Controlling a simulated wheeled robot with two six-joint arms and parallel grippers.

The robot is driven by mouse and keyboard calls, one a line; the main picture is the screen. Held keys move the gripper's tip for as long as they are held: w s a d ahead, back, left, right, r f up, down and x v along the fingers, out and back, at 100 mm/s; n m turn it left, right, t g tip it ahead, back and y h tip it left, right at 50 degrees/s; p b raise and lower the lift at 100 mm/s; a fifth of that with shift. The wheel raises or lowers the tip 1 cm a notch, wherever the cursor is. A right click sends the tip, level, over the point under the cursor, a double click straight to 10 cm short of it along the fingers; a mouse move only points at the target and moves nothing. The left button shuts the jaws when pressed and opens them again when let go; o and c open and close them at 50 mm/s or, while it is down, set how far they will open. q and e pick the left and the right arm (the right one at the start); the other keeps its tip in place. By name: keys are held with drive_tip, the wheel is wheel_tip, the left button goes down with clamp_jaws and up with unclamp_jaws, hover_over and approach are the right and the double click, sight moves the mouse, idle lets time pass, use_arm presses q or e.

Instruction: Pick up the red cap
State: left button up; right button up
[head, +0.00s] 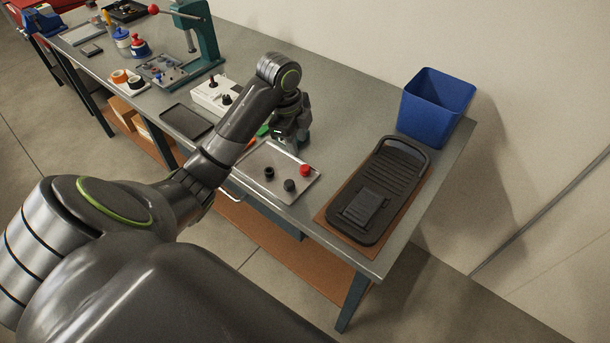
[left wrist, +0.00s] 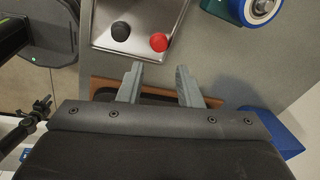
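The red cap (head: 305,170) stands on a shallow metal tray (head: 250,160), near its right edge. In the left wrist view the red cap (left wrist: 158,42) lies beyond the gap between my fingers. Two dark caps, one (head: 269,173) and another (head: 289,185), share the tray; a dark cap (left wrist: 120,31) also shows in the left wrist view. My left gripper (head: 294,143) is above the back of the tray, apart from the red cap. In the left wrist view the two fingers of my left gripper (left wrist: 158,80) are spread with nothing between them.
A black ribbed holder (head: 400,165) lies on a brown mat right of the tray. A blue bin (head: 436,103) stands at the back right corner. A white box with black knobs (head: 215,95) and a green press (head: 197,35) are to the left.

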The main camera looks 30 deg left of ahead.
use_arm(q)
drive_tip(key=b, duration=0.3)
hover_over(304, 167)
drive_tip(key=s, duration=0.1)
drive_tip(key=f, duration=0.4)
drive_tip(key=shift+a+f, duration=0.3)
drive_tip(key=shift+f, duration=0.1)
drive_tip(key=f, duration=0.2)
drive_tip(key=f+p, duration=0.1)
drive_tip(key=f, duration=0.1)
drive_tip(key=shift+w+d, duration=0.2)
drive_tip(key=shift+d, duration=0.1)
drive_tip(key=shift+w+f, duration=0.1)
drive_tip(key=shift+f, duration=0.4)
drive_tip(key=c, duration=0.6)
